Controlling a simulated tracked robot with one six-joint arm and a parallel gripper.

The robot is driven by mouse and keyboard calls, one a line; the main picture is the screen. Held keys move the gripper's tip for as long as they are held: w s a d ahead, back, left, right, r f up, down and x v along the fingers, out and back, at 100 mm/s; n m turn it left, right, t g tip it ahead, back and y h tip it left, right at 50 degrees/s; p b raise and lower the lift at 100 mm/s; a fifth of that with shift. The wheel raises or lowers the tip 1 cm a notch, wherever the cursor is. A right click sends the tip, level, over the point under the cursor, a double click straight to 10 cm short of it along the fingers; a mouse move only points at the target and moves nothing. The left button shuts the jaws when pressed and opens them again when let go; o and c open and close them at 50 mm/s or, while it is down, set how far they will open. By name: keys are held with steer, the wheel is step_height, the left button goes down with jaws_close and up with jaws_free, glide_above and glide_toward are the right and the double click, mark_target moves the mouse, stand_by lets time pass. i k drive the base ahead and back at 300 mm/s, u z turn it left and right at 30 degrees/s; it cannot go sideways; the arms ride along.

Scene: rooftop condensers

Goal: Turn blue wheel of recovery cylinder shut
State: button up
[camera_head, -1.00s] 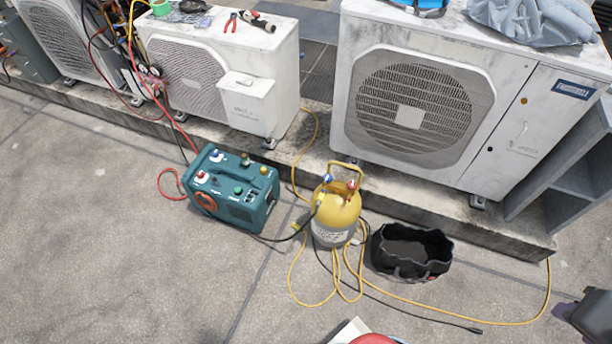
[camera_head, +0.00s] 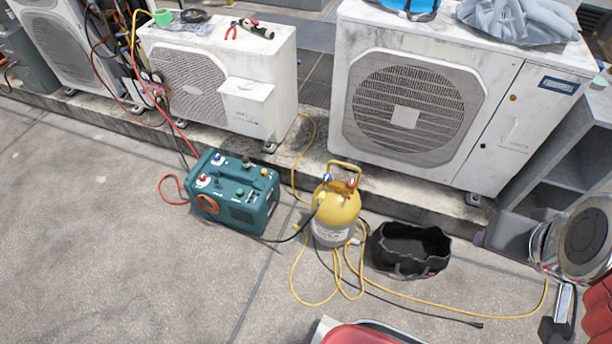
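The recovery cylinder (camera_head: 337,212), yellow on top and grey below, stands upright on the concrete in front of the condensers. Its small blue wheel (camera_head: 327,178) is at the top left, under the yellow handle, and a red wheel (camera_head: 351,183) is at the top right. How far the blue wheel is turned is too small to tell.
A teal recovery machine (camera_head: 234,193) stands left of the cylinder, with a black hose between them. A black open bag (camera_head: 411,250) stands close on the right. Yellow hose (camera_head: 445,307) loops over the floor. The large condenser (camera_head: 405,110) and its kerb are behind.

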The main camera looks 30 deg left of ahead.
mark_target(327, 177)
steer(key=u, duration=1.25)
steer(key=i, duration=1)
steer(key=u, duration=0.05)
